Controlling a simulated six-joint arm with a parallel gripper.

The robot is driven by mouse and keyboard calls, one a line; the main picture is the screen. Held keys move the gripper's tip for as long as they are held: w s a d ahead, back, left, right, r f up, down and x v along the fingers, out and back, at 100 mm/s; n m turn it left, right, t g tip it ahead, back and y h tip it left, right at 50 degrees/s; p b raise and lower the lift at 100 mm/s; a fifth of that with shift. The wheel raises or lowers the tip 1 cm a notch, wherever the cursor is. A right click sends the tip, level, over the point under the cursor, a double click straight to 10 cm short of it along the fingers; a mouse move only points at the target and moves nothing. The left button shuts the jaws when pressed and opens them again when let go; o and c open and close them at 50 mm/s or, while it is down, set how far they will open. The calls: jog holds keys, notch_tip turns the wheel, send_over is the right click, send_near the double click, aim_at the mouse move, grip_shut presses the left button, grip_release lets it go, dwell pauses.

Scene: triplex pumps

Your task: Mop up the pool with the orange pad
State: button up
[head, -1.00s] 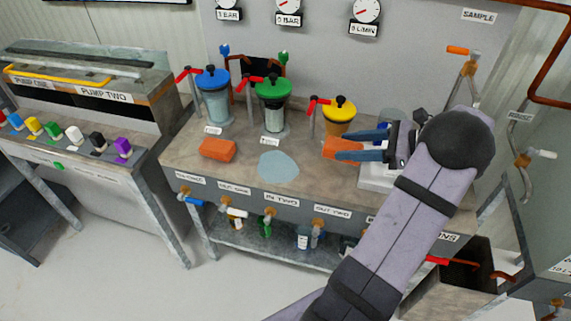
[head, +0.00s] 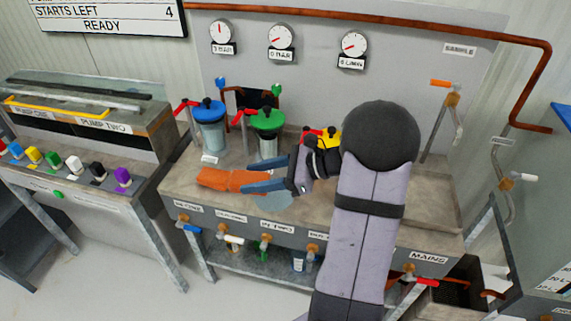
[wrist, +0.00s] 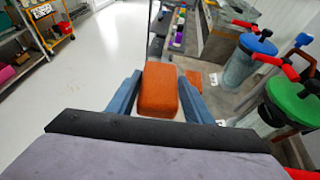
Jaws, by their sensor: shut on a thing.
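The orange pad (head: 213,178) is a rounded block at the left of the bench top. In the wrist view the pad (wrist: 158,88) sits between the two blue fingers. My gripper (head: 243,184) reaches in from the right and is shut on the pad; it also shows in the wrist view (wrist: 160,95). I cannot tell whether the pad still touches the bench. The pool (head: 272,202) is a pale blue patch on the bench, just right of the pad and below my fingers. My gripper hides part of it.
Blue-lidded (head: 209,125) and green-lidded (head: 267,130) pots stand behind the pad. A yellow-lidded pot (head: 329,140) is partly hidden by my wrist. Red-handled valves stand beside them. Labelled taps (head: 265,240) line the bench front. Pump switches (head: 73,163) are on the left unit.

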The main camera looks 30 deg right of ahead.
jog(key=f, duration=0.1)
jog(key=w+d+f+m+t+h, duration=0.1)
jog(key=f, duration=0.1)
jog(key=d+f+m+t+h, duration=0.1)
jog(key=f, duration=0.1)
jog(key=shift+w+d+f, duration=0.15)
jog(key=shift+d, duration=0.05)
jog(key=shift+f, duration=0.1)
